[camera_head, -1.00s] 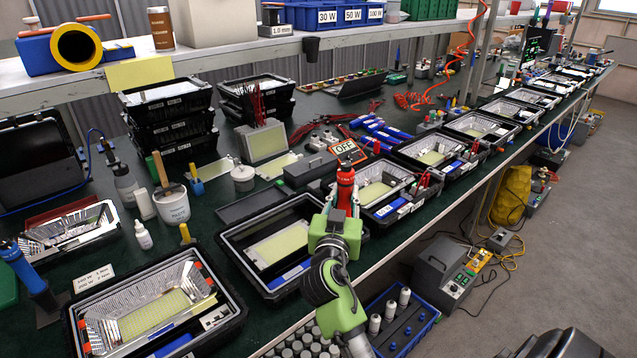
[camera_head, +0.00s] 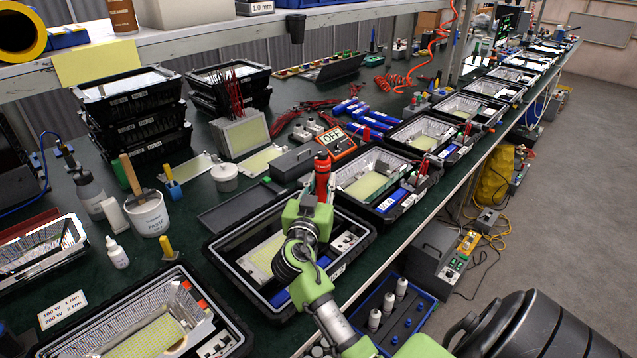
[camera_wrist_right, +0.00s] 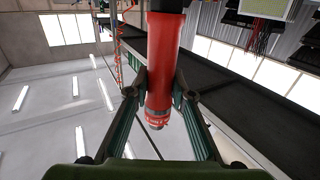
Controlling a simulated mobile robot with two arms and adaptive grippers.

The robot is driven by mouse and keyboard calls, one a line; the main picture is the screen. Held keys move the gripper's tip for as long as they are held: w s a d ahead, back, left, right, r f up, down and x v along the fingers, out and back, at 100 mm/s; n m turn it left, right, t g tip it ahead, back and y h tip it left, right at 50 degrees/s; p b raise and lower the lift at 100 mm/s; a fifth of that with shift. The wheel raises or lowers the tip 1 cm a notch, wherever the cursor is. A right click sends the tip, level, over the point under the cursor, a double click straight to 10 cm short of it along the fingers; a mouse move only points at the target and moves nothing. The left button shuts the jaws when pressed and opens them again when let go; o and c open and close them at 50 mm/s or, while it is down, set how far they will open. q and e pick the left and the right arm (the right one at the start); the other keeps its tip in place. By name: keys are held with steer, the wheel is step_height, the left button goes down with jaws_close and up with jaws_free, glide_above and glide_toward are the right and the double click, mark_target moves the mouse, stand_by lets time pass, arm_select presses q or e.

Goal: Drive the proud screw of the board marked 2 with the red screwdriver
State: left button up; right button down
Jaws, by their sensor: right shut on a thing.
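My right gripper (camera_head: 312,205) is shut on the red screwdriver (camera_head: 322,172) and holds it upright over the back right part of a black floodlight housing (camera_head: 345,258). In the right wrist view the red screwdriver (camera_wrist_right: 166,60) stands between the two fingers. Its tip is hidden. The housing under the gripper holds a pale yellow board (camera_head: 264,254), partly covered by my arm. Other boards lie in the housing to the right (camera_head: 367,187) and at the front left (camera_head: 160,338). I cannot read a 2 on any board or make out a proud screw. My left gripper is not in view.
A white tub (camera_head: 148,213) and a small white bottle (camera_head: 117,252) stand to the left. Several more housings line the bench. The bench's front edge is close to my arm.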

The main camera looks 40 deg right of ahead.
mark_target(320, 196)
steer(key=shift+w+r, duration=0.1)
steer(key=shift+f, duration=0.2)
steer(key=shift+f+b, duration=0.35)
steer(key=shift+f, duration=0.2)
steer(key=shift+f+b, duration=0.4)
steer(key=shift+f, duration=0.6)
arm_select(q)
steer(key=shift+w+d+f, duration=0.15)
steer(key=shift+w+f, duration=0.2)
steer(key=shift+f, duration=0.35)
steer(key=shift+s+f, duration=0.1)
arm_select(e)
steer(key=shift+f, duration=0.1)
arm_select(q)
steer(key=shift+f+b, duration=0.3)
steer(key=shift+b, duration=0.1)
